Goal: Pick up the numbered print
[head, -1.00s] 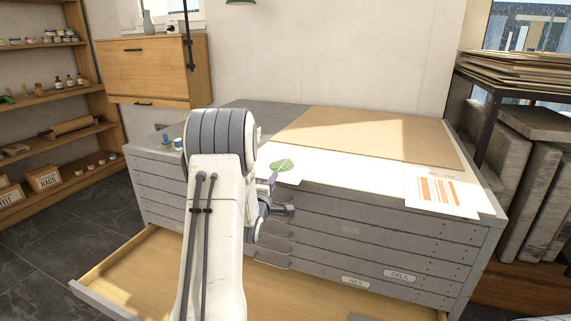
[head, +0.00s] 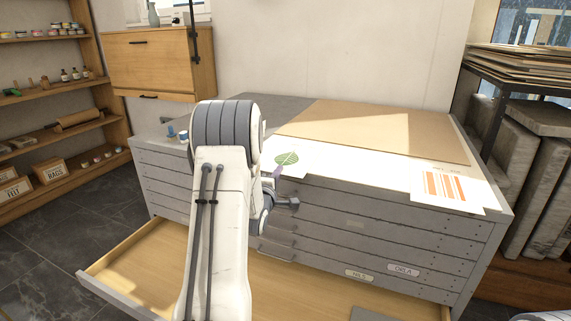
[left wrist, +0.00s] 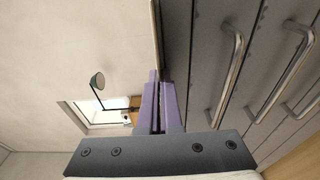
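Two prints lie on top of the grey flat-file cabinet (head: 370,215). One print with a green leaf (head: 288,158) lies near the front edge, left of centre. One print with orange stripes (head: 444,185) and small marks above them lies at the front right. The marks are too small to read. My left gripper (head: 278,172) is at the cabinet's front edge, at the leaf print's near edge. In the left wrist view its purple fingers (left wrist: 158,85) are close together by the cabinet's top edge. I cannot see whether paper is between them. My right gripper is not in view.
A long drawer (head: 160,268) stands open low at the cabinet's front, below my left arm. A brown board (head: 370,130) lies on the cabinet top behind the prints. Small blue pots (head: 183,136) stand at the left. A rack with boards (head: 530,75) is at the right.

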